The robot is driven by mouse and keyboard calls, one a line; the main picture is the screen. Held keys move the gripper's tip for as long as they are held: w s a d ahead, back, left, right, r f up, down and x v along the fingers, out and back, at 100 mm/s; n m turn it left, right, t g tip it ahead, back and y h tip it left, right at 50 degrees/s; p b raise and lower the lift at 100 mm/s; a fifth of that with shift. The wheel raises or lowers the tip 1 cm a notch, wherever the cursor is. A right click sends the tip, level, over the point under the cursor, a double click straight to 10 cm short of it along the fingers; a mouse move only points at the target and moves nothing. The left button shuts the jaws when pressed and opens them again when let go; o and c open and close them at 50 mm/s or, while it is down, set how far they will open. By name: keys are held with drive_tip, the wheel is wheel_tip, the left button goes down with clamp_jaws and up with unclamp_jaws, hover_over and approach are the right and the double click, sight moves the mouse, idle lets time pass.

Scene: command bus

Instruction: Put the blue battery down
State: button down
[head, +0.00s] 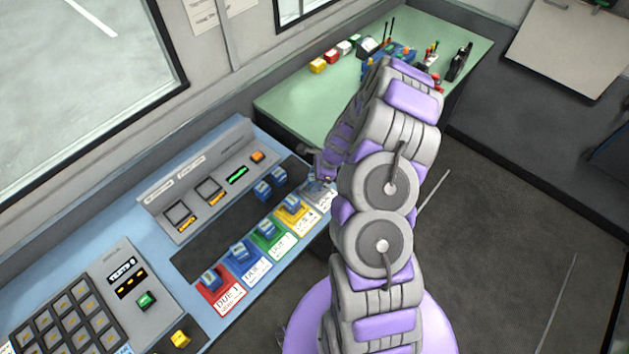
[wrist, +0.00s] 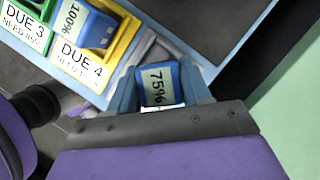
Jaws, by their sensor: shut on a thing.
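My gripper (wrist: 160,82) is shut on a blue battery (wrist: 158,92) with a 75% label, held between its two fingers. In the head view my gripper (head: 321,180) is at the right end of the row of coloured bays, beside the yellow bay. A grey bay (wrist: 152,47) shows in part just beyond the held battery; whether the battery touches it I cannot tell. The yellow bay (wrist: 122,42), marked DUE 4, holds another blue battery (wrist: 97,30) marked 100%.
Red (head: 220,299), blue (head: 251,267) and green (head: 278,245) bays each hold a battery. Two more batteries (head: 271,183) stand on the dark strip behind. The blue console (head: 262,128) adjoins a green table (head: 300,108) with several items. The console edge lies close to my gripper.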

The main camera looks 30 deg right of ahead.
drive_tip(key=c, duration=0.9)
unclamp_jaws()
drive_tip(key=shift+s+a+f, duration=0.15)
drive_tip(key=shift+a, duration=0.05)
drive_tip(key=shift+c, duration=0.2)
drive_tip(key=o, duration=0.4)
drive_tip(key=shift+d, duration=0.1)
drive_tip(key=p+v, duration=0.2)
drive_tip(key=v, duration=0.9)
drive_tip(key=s+a+r+n+g+h, duration=0.1)
drive_tip(key=s+a+r+n, duration=0.45)
drive_tip(key=a+r, duration=0.3)
drive_tip(key=s+a+r+n+g, duration=0.1)
drive_tip(key=s+a+r+n, duration=0.3)
drive_tip(key=a+r+n, duration=0.45)
drive_tip(key=s+r+n+h, duration=0.1)
drive_tip(key=s+r+n, duration=0.1)
drive_tip(key=s, duration=0.5)
drive_tip(key=s+r+n+g+h, duration=0.1)
drive_tip(key=s+r+n, duration=0.2)
drive_tip(key=s, duration=0.3)
drive_tip(key=s+a+r+n+h, duration=0.1)
drive_tip(key=s+r+n, duration=0.2)
drive_tip(key=s, duration=0.4)
drive_tip(key=shift+s+a+n+g, duration=0.1)
drive_tip(key=shift+s+n+g, duration=0.2)
drive_tip(key=shift+n+g, duration=0.15)
